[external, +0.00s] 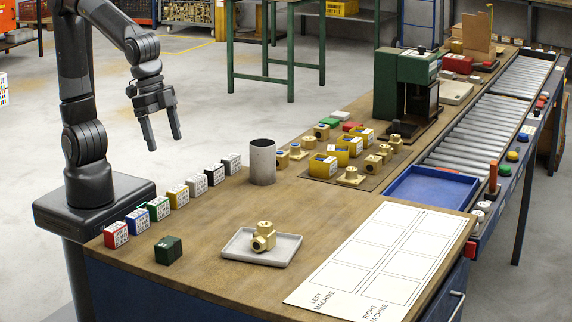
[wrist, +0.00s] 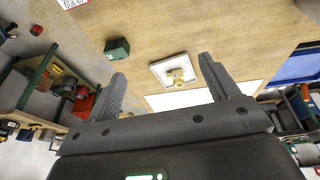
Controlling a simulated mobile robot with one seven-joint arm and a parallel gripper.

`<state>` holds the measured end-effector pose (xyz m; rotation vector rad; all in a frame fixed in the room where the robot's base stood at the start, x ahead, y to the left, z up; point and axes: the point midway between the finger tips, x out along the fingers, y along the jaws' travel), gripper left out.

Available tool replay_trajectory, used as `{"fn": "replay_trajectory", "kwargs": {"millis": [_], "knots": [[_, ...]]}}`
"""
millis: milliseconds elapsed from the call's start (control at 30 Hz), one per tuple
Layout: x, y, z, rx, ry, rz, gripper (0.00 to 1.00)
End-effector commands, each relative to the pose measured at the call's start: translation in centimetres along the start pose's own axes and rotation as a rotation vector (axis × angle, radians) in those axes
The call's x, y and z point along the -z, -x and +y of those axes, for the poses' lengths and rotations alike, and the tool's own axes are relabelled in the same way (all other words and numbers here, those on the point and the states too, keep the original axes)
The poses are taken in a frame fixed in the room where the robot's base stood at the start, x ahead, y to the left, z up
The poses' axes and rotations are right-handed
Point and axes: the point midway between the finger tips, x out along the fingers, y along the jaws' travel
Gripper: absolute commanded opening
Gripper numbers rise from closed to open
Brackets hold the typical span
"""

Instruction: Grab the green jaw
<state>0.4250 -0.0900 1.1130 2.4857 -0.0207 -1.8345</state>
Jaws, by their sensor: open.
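The green jaw, a small dark green block (external: 168,250), sits on the front left of the wooden table in the external view. It also shows in the wrist view (wrist: 117,48), above and near the tip of the left finger in the picture. My gripper (external: 164,143) is open and empty, raised well above the table and behind the row of coloured blocks. In the wrist view my gripper (wrist: 160,75) shows both fingers spread wide with nothing between them. The green block is apart from the fingers.
A grey tray (external: 238,250) with a brass fitting (external: 263,236) stands right of the green block. A row of coloured blocks (external: 159,208) lines the table's back left edge, ending near a metal cylinder (external: 262,162). A white labelled sheet (external: 335,285) lies at right.

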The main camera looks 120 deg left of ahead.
Motion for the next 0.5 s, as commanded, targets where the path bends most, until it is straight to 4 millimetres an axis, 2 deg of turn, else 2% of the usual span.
{"fn": "replay_trajectory", "kwargs": {"millis": [33,200,400,500], "knots": [[0.9,-1.1,1.4,0.002,-0.004,-0.022,0.8],[3.5,-4.8,5.9,0.015,0.003,-0.077,0.8],[5.0,-9.0,10.8,0.039,0.008,-0.126,0.8],[5.3,-10.5,12.5,0.048,0.01,-0.139,0.8]]}}
